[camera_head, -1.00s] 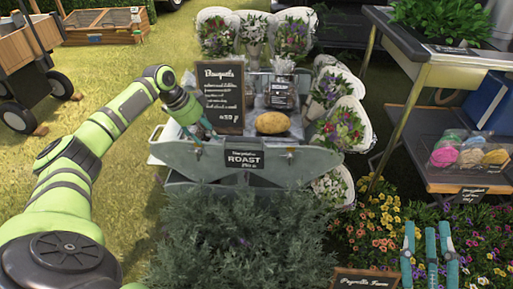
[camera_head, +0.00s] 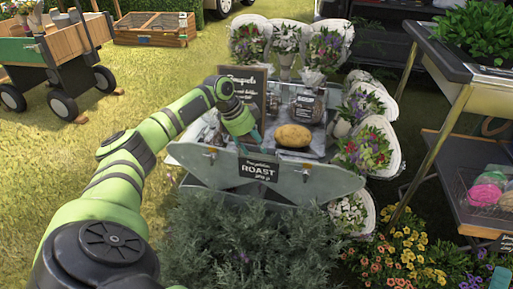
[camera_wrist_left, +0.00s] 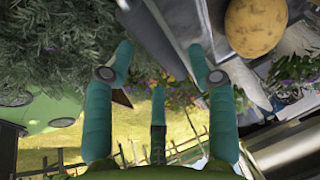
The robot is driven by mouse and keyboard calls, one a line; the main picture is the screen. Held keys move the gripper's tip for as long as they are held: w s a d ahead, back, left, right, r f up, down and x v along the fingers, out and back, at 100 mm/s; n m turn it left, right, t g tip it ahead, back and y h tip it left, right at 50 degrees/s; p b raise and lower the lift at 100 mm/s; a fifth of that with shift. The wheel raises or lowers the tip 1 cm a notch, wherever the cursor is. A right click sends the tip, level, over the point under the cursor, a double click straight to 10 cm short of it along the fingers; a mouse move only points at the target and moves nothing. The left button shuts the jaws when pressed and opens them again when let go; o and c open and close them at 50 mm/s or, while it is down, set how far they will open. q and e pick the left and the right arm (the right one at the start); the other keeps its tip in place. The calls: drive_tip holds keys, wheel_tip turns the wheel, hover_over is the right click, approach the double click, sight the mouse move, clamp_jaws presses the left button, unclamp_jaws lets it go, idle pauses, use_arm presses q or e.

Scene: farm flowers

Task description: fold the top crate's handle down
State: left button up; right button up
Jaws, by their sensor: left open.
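The grey-green top crate (camera_head: 315,183) stands on the crate beneath it, with a dark ROAST sign (camera_head: 258,168) on its front wall. My left gripper (camera_head: 256,137) is pointed down just behind the sign, left of a potato (camera_head: 292,136) in the crate. In the left wrist view the left gripper (camera_wrist_left: 160,58) has its fingers spread apart, with a grey crate wall (camera_wrist_left: 150,35) passing between them; I cannot tell if they touch it. I cannot make out the crate's handle clearly. One fingertip of my right gripper (camera_head: 500,280) shows at the lower right.
A chalkboard (camera_head: 244,88), bagged goods (camera_head: 308,105) and bouquets (camera_head: 366,146) crowd around the potato. Grey-green shrubs (camera_head: 240,240) fill the front. A metal-legged table (camera_head: 446,125) stands right.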

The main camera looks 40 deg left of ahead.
use_arm(q)
drive_tip(key=shift+x, duration=0.85)
clamp_jaws()
